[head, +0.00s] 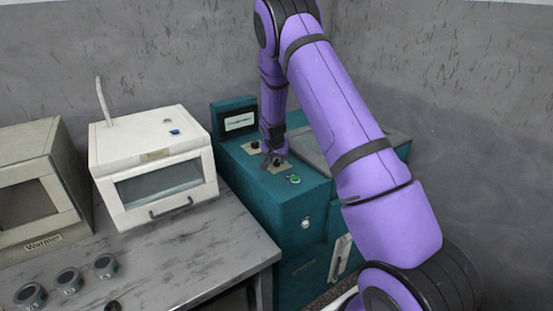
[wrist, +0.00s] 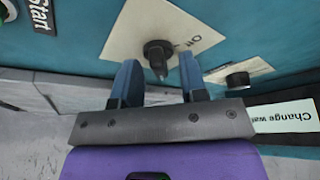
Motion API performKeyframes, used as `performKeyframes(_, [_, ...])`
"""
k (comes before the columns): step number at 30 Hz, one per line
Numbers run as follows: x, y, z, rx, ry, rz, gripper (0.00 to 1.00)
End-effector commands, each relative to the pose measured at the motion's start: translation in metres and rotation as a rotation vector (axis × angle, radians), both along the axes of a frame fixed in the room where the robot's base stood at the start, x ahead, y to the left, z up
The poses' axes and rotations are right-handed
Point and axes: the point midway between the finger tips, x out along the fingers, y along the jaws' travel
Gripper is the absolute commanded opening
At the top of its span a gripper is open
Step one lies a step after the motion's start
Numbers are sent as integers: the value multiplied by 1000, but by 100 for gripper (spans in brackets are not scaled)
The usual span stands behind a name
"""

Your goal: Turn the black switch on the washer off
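The teal washer (head: 262,184) stands right of the bench, with controls on its top. In the wrist view a black switch (wrist: 158,54) sits on a pale plate (wrist: 121,40) marked "Off". My gripper (wrist: 158,66) is open, with one blue finger on each side of the switch, and gaps show between the fingers and the switch. In the head view my gripper (head: 272,154) is low over the washer's top and partly hides the controls there. The switch's exact setting is hard to read.
A second black knob (wrist: 238,80) on its own plate is right of my gripper. A "Change wat…" label (wrist: 284,116) is cut off. A green button (head: 294,179) is on the washer's front part. A white oven-like box (head: 150,150) and a warmer (head: 38,185) stand on the grey bench (head: 195,255).

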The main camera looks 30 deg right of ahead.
Motion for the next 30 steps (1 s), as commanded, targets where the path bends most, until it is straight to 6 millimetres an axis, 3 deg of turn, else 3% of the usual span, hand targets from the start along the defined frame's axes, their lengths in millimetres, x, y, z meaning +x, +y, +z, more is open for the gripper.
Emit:
performKeyframes(2, [0,0,0,0,0,0,39])
performKeyframes(3, [0,0,0,0,0,0,35])
performKeyframes(8, [0,0,0,0,0,0,0])
performKeyframes(20, [-1,0,-1,1,0,33,0])
performKeyframes(30, [-3,-3,-2,3,2,238,0])
